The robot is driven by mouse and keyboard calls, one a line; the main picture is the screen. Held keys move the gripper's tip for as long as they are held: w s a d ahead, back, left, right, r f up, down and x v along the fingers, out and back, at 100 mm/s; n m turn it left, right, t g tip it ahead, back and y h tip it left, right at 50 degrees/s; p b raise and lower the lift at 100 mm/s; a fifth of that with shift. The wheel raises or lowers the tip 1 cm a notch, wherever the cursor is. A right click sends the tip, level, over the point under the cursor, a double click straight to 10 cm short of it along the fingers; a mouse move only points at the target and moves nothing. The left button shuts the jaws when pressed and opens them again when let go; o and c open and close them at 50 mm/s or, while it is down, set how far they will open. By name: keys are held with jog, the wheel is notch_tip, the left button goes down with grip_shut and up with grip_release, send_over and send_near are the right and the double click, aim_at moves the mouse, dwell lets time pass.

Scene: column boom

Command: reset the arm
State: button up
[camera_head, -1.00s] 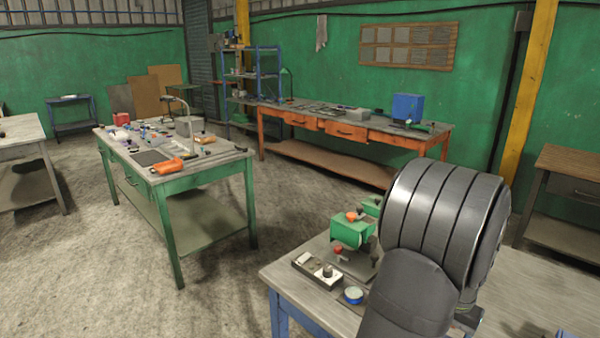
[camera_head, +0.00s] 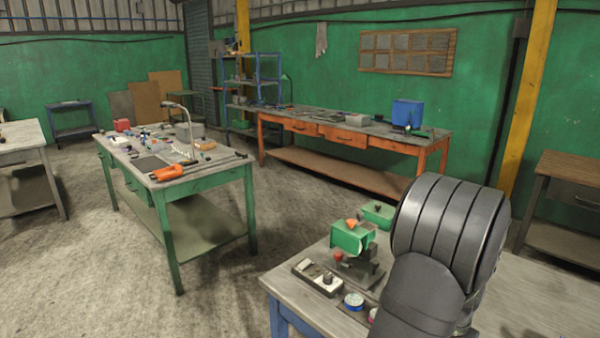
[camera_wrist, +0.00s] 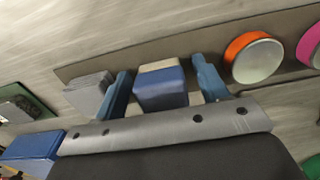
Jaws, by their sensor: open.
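My gripper (camera_wrist: 161,72) shows in the wrist view as two blue-grey fingers, open, above a brown mat (camera_wrist: 225,30). A blue block with a beige top (camera_wrist: 160,90) appears between the fingers, with a gap on each side; whether it rests on the mat below is hard to tell. In the head view my dark arm fills the right side over the near workbench (camera_head: 295,290), and the gripper is hidden behind it.
In the wrist view an orange-rimmed disc (camera_wrist: 256,60) and a pink-rimmed disc (camera_wrist: 312,48) lie right of the fingers; a grey ridged piece (camera_wrist: 90,97) is left. In the head view a green-topped device (camera_head: 352,237) and a switch box (camera_head: 318,276) stand beside my arm.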

jog(key=r, duration=0.3)
jog(key=s+r, duration=0.1)
jog(key=r, duration=0.1)
jog(key=shift+d, duration=0.2)
jog(key=s+d+r, duration=0.3)
jog(key=s+r, duration=0.3)
jog(key=s, duration=0.4)
jog(key=w+a+f, duration=0.1)
jog(key=w, duration=0.8)
jog(key=w+a+f, duration=0.1)
jog(key=w+f, duration=0.1)
jog(key=w, duration=0.8)
jog(key=w+a+f, duration=0.1)
jog(key=w+f, duration=0.1)
jog(key=w, duration=0.8)
jog(key=shift+a, duration=0.4)
jog(key=shift+f, duration=0.1)
jog(key=s+d+r, duration=0.2)
jog(key=s, duration=0.6)
jog(key=s+d+r, duration=0.3)
jog(key=s, duration=0.6)
